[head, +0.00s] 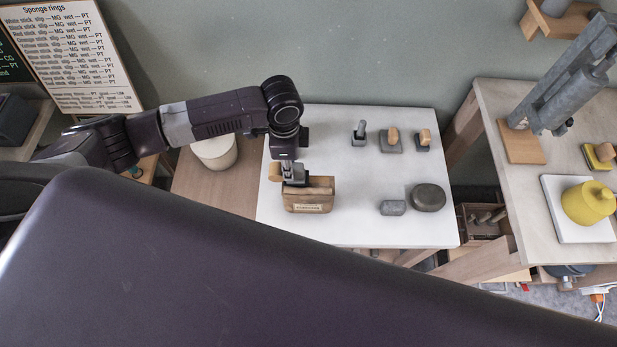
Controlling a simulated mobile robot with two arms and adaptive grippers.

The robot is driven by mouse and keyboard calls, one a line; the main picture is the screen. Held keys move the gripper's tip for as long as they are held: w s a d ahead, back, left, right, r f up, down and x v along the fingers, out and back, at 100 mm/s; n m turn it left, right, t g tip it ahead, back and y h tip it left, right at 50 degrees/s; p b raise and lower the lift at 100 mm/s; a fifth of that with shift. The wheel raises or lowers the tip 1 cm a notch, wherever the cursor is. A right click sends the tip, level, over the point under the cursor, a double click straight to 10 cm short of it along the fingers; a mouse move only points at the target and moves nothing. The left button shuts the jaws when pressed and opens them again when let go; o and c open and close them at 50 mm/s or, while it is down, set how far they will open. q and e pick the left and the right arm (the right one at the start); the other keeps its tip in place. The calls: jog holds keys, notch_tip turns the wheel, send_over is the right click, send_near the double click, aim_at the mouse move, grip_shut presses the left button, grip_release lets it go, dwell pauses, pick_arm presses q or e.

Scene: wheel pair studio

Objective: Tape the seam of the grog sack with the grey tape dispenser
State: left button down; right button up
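A tan-brown, box-shaped thing with a pale label (308,198) stands at the left front of the white tabletop; its lettering is too small to read, and I cannot tell if it is the grog sack. My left gripper (293,179) points down right at its back left part. A small light-wood piece (275,171) shows beside the fingers. Whether the fingers are open or shut on something cannot be made out. I cannot tell which thing is the grey tape dispenser; two grey-based pieces with wooden knobs (391,141) (424,140) stand at the back right. My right gripper is not in view.
The white tabletop (345,222) also holds a grey piece with a rod (359,133), a grey block (392,208) and a dark round stone-like thing (428,197). Its middle is clear. A white round tub (214,152) stands left. A yellow pot (588,203) stands on the right table.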

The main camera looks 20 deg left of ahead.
pick_arm(q)
jog(key=shift+d, duration=0.3)
jog(key=shift+w+d, duration=0.25)
jog(key=shift+d, duration=0.45)
jog(key=shift+w+d, duration=0.25)
jog(key=shift+d, duration=0.5)
jog(key=shift+w+d, duration=0.25)
jog(key=shift+d, duration=0.45)
jog(key=shift+w+d, duration=0.2)
jog(key=shift+d, duration=0.5)
jog(key=shift+w+d, duration=0.2)
jog(key=shift+d, duration=0.55)
jog(key=shift+w+d, duration=0.2)
jog(key=shift+d, duration=0.5)
jog(key=shift+w+d, duration=0.15)
jog(key=shift+d, duration=0.35)
jog(key=shift+s+a, duration=0.2)
jog(key=shift+a, duration=0.55)
jog(key=shift+s+a, duration=0.2)
jog(key=shift+a, duration=0.5)
jog(key=shift+s+a, duration=0.2)
jog(key=shift+a, duration=0.55)
